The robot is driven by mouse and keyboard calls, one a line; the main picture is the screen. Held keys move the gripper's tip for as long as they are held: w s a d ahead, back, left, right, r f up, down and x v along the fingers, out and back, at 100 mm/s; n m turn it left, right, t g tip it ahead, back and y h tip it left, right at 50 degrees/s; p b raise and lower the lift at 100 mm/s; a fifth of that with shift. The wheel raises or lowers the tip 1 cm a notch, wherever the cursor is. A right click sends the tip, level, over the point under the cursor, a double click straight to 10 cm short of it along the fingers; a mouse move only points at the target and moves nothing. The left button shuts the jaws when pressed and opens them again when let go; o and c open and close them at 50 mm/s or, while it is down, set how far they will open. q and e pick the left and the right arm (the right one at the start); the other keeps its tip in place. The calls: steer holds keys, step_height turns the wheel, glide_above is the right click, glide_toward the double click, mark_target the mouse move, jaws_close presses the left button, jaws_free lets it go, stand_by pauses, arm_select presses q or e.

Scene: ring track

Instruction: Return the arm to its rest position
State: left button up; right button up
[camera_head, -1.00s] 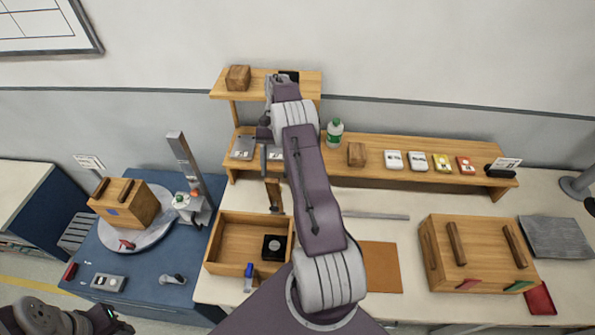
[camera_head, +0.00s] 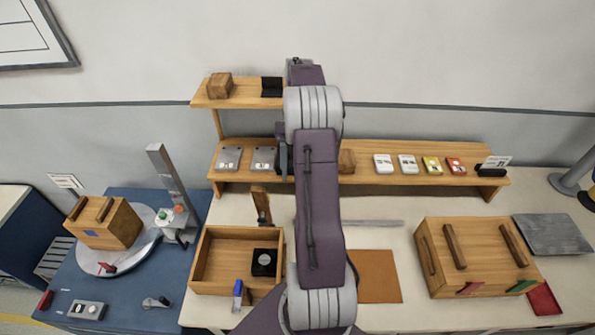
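My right arm (camera_head: 318,210) rises from the bottom middle and reaches over the table toward the wooden shelf (camera_head: 430,150). Its wrist (camera_head: 312,108) is raised in front of the shelf's upper tier. The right gripper is mostly hidden behind the wrist links, so I cannot tell its opening or whether it holds anything. My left gripper is out of the picture.
An open wooden box (camera_head: 205,265) with a black item (camera_head: 264,262) stands left of the arm. A closed wooden crate (camera_head: 475,255) is at right. Several small boxes line the shelf. A turntable (camera_head: 105,262) bears another wooden box (camera_head: 115,228).

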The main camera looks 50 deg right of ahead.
stand_by(0.3)
steer(key=w+a+f+n+h+b, duration=0.25)
steer(key=a+n+b, duration=0.35)
steer(key=a, duration=1)
steer(key=s+a+f+n+t+h+b, duration=0.1)
steer(key=s+a+f+t, duration=0.1)
steer(key=f, duration=0.5)
steer(key=s+a+f+n+t+h, duration=0.1)
steer(key=s+a+f+n+t, duration=0.1)
steer(key=f, duration=0.6)
steer(key=a+t, duration=0.1)
steer(key=a, duration=0.1)
steer(key=shift+a+n+b, duration=0.3)
steer(key=shift+b, duration=0.05)
steer(key=shift+d, duration=0.1)
